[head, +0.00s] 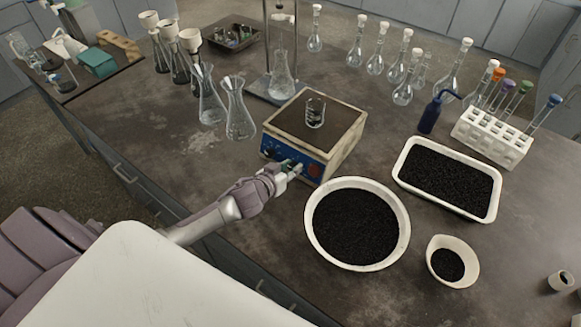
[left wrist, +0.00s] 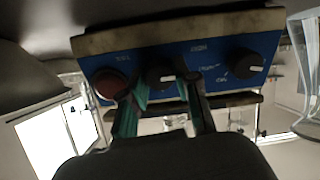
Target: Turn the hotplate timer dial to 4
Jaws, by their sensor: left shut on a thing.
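The hotplate (head: 345,147) stands on the bench with its blue front panel (head: 268,142) facing me. A glass beaker (head: 316,112) is on its top plate. My left gripper (head: 287,167) is at the panel and covers part of it. In the left wrist view the panel appears upside down, with a red button (left wrist: 108,83), a black middle dial (left wrist: 160,76) and another black dial (left wrist: 243,63). The left gripper's green-tipped fingers (left wrist: 164,86) are on either side of the middle dial, shut on it. The panel lettering is too blurred to read a setting. My right gripper is not in view.
A large white bowl of black grains (head: 402,240) stands close to the right of my left gripper. A white tray (head: 490,208), small bowl (head: 473,272) and tube rack (head: 495,143) are farther right. Glass flasks (head: 240,122) stand left of the hotplate. The bench's front left is clear.

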